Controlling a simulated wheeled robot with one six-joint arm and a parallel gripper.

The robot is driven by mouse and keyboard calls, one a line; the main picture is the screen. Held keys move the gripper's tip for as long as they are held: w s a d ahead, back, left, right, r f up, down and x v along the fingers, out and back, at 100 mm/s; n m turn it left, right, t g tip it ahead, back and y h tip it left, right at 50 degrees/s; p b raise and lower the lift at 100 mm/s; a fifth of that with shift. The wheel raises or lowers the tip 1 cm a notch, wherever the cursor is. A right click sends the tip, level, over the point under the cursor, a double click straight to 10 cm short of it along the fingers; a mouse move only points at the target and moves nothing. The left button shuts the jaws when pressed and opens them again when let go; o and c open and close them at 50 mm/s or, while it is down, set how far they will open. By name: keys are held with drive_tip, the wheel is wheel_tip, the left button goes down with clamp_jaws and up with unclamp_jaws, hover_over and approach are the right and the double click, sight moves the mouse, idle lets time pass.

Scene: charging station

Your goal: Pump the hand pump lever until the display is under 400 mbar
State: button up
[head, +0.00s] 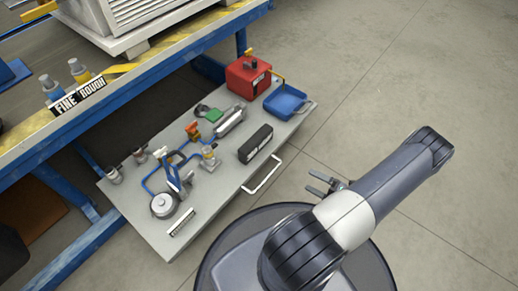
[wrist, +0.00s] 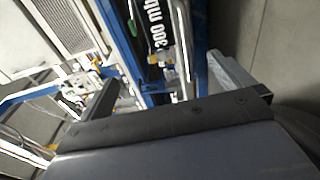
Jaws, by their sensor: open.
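The black display box (head: 255,143) lies on the grey low shelf near its front edge; its text is too small to read in the head view. In the wrist view the display (wrist: 155,42) shows rotated white characters with "00" and "mb", partly cut off at the top, so I cannot tell the full number. My gripper (head: 321,184) is open and empty, over the floor right of the shelf. Its fingers also show in the wrist view (wrist: 165,95).
The floor at right is clear.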

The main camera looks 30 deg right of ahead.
drive_tip(key=w+a+m+t+h+p, duration=0.1)
drive_tip(key=w+a+p, duration=0.2)
drive_tip(key=w, duration=0.5)
drive_tip(key=shift+f+m, duration=0.2)
drive_tip(key=shift+m, duration=0.2)
idle(0.6)
drive_tip(key=b+v, duration=0.3)
drive_tip(key=v, duration=0.7)
drive_tip(key=shift+w+a+r, duration=0.1)
